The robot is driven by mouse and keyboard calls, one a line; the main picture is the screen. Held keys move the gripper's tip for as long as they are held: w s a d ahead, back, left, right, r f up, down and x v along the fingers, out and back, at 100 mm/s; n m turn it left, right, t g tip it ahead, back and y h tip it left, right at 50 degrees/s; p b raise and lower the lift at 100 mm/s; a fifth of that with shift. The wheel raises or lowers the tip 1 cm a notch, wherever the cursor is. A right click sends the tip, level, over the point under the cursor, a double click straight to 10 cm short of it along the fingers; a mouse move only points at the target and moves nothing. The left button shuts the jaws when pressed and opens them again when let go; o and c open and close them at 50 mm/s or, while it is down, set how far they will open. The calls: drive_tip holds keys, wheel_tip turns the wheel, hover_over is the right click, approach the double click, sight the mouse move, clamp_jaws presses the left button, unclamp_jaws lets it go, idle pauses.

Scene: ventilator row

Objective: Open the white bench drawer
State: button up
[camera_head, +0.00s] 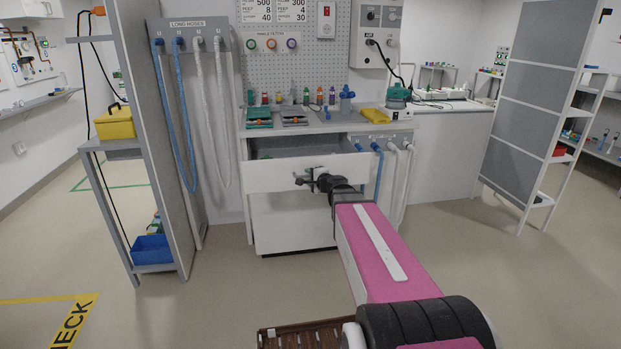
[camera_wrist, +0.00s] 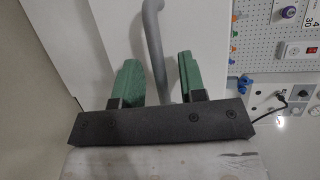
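The white bench drawer (camera_head: 270,178) is below the bench top in the head view. It stands pulled out, with its grey inside showing behind the front panel. My gripper (camera_head: 311,181) is at the drawer front. In the wrist view, the two green fingers of my gripper (camera_wrist: 160,78) are apart, one on each side of a grey bar handle (camera_wrist: 153,40). Gaps show between the bar and both fingers. The white drawer front (camera_wrist: 112,40) fills much of that view. In the head view the handle is mostly hidden by my gripper.
The bench top (camera_head: 320,125) holds trays, small bottles and a yellow item (camera_head: 374,115). Blue and white hoses hang right of the drawer. A grey shelf unit (camera_head: 150,150) stands at left and a grey partition (camera_head: 530,100) at right.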

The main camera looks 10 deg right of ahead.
drive_tip(key=v, duration=1)
drive_tip(key=shift+s+r, duration=0.15)
drive_tip(key=shift+s, duration=0.2)
drive_tip(key=shift+d, duration=0.1)
drive_tip(key=s+a+f+n+g, duration=0.3)
drive_tip(key=a+f+n+g, duration=0.1)
drive_tip(key=f+n, duration=0.15)
drive_tip(key=s+a+f+n+g, duration=0.4)
drive_tip(key=f, duration=0.3)
drive_tip(key=s+d+f+n+g+h, duration=0.4)
drive_tip(key=s+f+n+g+h, duration=0.1)
drive_tip(key=s+f, duration=0.3)
drive_tip(key=shift+s+f+g+h, duration=0.4)
drive_tip(key=shift+g+h, duration=0.2)
drive_tip(key=shift+g, duration=0.3)
